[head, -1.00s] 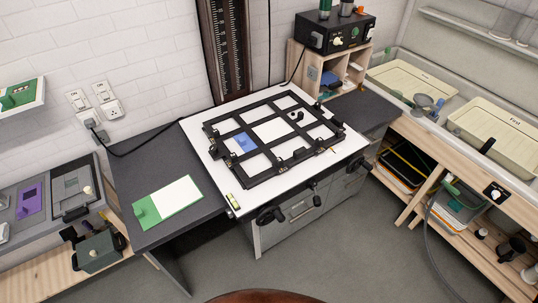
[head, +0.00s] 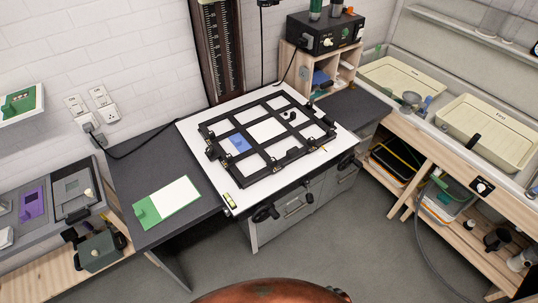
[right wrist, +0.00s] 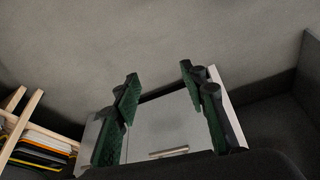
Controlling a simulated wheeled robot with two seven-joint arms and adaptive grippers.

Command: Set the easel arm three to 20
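The black easel (head: 247,146) lies on the white baseboard (head: 231,190). Its crossing black arms frame several white openings, and a blue piece (head: 238,143) lies in one of them. Which arm is number three, and its scale reading, are too small to tell. The enlarger column with a ruler scale (head: 217,45) stands behind the board. My right gripper (right wrist: 157,92) is open and empty in the right wrist view, its two green-padded fingers well apart, with a grey cabinet front beyond. It does not show in the head view. My left gripper is not in view.
A green-and-white card (head: 168,202) lies on the dark counter (head: 140,167) left of the board. A black control box (head: 324,35) sits on a wooden shelf at the back. Cream trays (head: 487,132) line the right bench. The grey floor (head: 340,240) in front is clear.

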